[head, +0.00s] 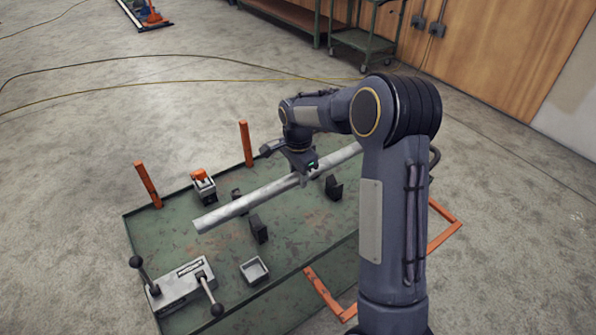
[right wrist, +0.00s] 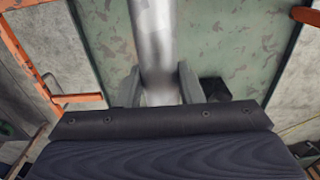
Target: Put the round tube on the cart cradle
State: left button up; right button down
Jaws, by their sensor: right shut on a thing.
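The round tube (head: 240,205) is a long bare-metal pipe. It lies slantwise over the green cart top (head: 190,235), its near end toward the lower left. My right gripper (head: 301,170) is shut around the tube from above, right of the middle of its visible length. In the right wrist view the tube (right wrist: 155,40) runs between the two grey fingers (right wrist: 165,85). The cart cradle shows as dark blocks, one near the tube's front (head: 258,229) and one to the right (head: 333,188). I cannot tell whether the tube touches them. My left gripper is out of view.
A lever fixture (head: 181,286) stands at the cart's front left, with a small grey tray (head: 254,270) beside it. A grey box with an orange top (head: 203,185) sits behind. Orange posts (head: 148,185) (head: 246,143) rise at the cart's far edge. A green shelf cart (head: 365,40) stands farther back.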

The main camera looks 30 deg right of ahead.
notch_tip(320, 180, down, 8)
jog(key=b, duration=0.5)
jog(key=shift+f+b, duration=0.2)
jog(key=shift+b, duration=0.15)
jog(key=shift+a, duration=0.2)
dwell(0.3)
jog(key=shift+f+b, duration=0.35)
jog(key=shift+f, duration=0.2)
dwell(0.4)
jog(key=c, duration=1)
grip_release()
jog(key=shift+o, duration=0.5)
jog(key=shift+s+a+r, duration=0.1)
jog(key=shift+s+r, duration=0.05)
jog(key=shift+r, duration=3.8)
